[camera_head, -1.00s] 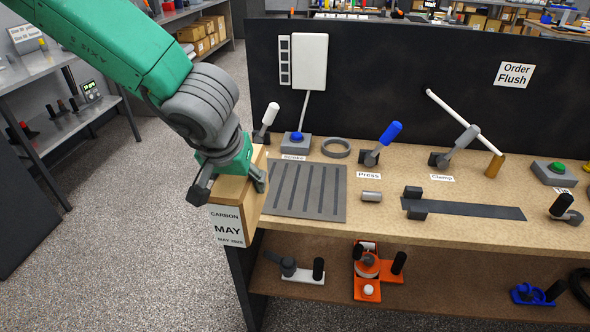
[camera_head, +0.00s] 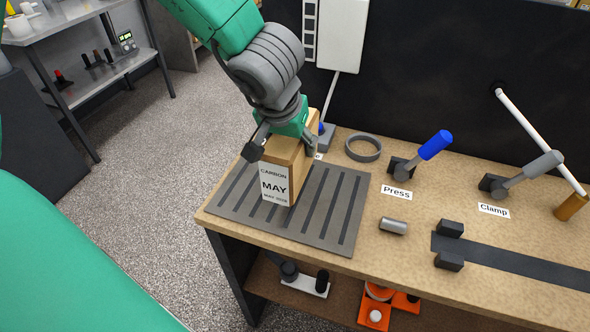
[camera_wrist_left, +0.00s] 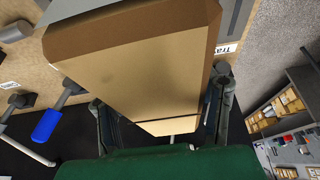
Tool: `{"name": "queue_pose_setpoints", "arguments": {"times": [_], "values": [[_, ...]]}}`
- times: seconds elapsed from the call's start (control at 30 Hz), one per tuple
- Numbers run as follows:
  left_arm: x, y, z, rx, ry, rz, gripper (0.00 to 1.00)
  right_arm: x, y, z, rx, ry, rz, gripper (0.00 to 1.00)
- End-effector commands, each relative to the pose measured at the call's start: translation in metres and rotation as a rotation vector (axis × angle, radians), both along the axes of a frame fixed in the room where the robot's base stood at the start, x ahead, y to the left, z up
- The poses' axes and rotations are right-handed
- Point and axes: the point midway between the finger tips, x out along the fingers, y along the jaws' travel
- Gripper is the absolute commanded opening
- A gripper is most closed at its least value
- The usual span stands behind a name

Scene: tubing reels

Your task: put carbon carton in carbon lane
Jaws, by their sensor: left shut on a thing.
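My left gripper (camera_head: 280,148) is shut on a tan carton (camera_head: 305,170), with one finger on each side near its top. A white label on the carton's front reads "CARBON MAY". The carton is over the grey slotted mat (camera_head: 346,222) at the bench's left end; I cannot tell whether its base touches the mat. In the left wrist view the carton (camera_wrist_left: 150,65) fills the middle between the fingers of the gripper (camera_wrist_left: 160,118). No lane marked carbon can be read. My right gripper is not in view.
A dark panel (camera_head: 430,70) closes the back. Orange fixtures (camera_head: 374,312) sit on the shelf below.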

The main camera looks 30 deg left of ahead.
Motion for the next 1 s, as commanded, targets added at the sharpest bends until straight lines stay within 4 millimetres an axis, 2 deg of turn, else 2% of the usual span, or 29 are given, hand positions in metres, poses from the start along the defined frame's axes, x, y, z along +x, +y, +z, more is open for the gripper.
{"name": "queue_pose_setpoints", "arguments": {"times": [0.03,0.23,0.43,0.77,0.8,0.83,1.0], "values": [[0.001,0.0,-0.01,-0.001,0.001,0.001,0.13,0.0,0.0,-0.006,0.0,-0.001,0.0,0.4],[0.0,0.0,-0.023,-0.001,-0.001,0.0,0.13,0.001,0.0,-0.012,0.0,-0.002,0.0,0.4],[0.0,0.0,-0.051,-0.001,0.0,0.001,0.13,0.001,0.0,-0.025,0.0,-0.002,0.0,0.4],[0.001,0.0,-0.052,-0.001,-0.001,0.0,0.13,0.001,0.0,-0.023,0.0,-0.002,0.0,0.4],[0.0,0.0,-0.052,0.0,0.0,0.001,0.69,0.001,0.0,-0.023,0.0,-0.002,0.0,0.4],[0.0,0.0,-0.052,0.0,0.0,0.001,0.76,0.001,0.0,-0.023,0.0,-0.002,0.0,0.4],[0.001,0.0,-0.052,-0.001,-0.001,0.001,0.76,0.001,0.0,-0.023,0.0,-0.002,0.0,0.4]]}}
